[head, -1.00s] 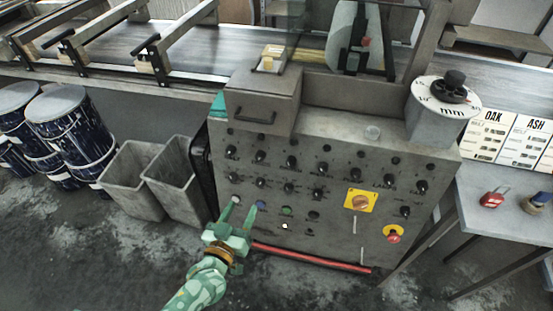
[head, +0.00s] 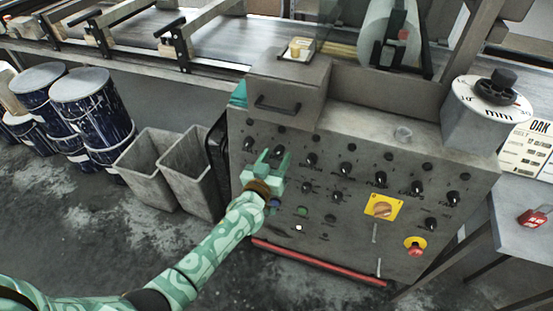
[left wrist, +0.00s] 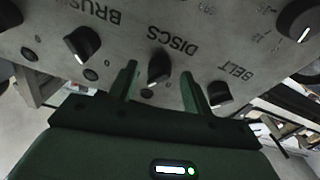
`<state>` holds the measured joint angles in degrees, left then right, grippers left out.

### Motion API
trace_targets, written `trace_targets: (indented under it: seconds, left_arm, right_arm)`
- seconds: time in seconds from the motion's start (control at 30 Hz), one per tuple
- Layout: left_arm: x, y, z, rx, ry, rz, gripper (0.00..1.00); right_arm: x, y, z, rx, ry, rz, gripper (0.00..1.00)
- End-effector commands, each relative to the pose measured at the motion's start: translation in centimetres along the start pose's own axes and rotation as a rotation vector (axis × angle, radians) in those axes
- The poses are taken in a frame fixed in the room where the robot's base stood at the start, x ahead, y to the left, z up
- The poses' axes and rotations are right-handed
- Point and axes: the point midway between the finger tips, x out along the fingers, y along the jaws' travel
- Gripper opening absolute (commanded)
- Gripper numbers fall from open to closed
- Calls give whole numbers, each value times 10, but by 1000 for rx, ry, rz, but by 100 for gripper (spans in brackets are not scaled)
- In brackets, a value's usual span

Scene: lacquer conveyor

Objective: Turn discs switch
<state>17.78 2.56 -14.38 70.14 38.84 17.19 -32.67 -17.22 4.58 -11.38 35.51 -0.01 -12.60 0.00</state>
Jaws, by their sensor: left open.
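The discs switch (left wrist: 158,68) is a black rotary knob with a light pointer line, beside the DISCS lettering, upside down in the left wrist view. My left gripper (left wrist: 159,71) is open, with one green finger on each side of the knob; I cannot tell whether they touch it. In the head view the left gripper (head: 273,157) is at the upper left of the grey control panel (head: 345,205), largely covering the switch. My right gripper is not in view.
The brush knob (left wrist: 82,44) and belt knob (left wrist: 218,93) flank the discs switch closely. A yellow-plated orange switch (head: 382,208) and red stop button (head: 414,246) are lower right. A red bar (head: 318,263) runs along the panel's foot. Grey bins (head: 188,172) stand left.

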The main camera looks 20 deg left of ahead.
Motion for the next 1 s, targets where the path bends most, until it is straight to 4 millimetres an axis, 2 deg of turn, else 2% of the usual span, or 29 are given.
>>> trace_targets:
  seconds: [0.33,0.5,0.77,1.0]
  left_arm:
    - [5,0,-1,0,0,0,49]
    - [5,0,-1,0,0,1,5]
    - [5,0,-1,-13,1,-2,5]
    - [5,1,-1,-104,5,-17,5]
  right_arm:
    - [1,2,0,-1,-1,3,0]
    - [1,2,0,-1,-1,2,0]
    - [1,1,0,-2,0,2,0]
    - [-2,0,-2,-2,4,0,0]
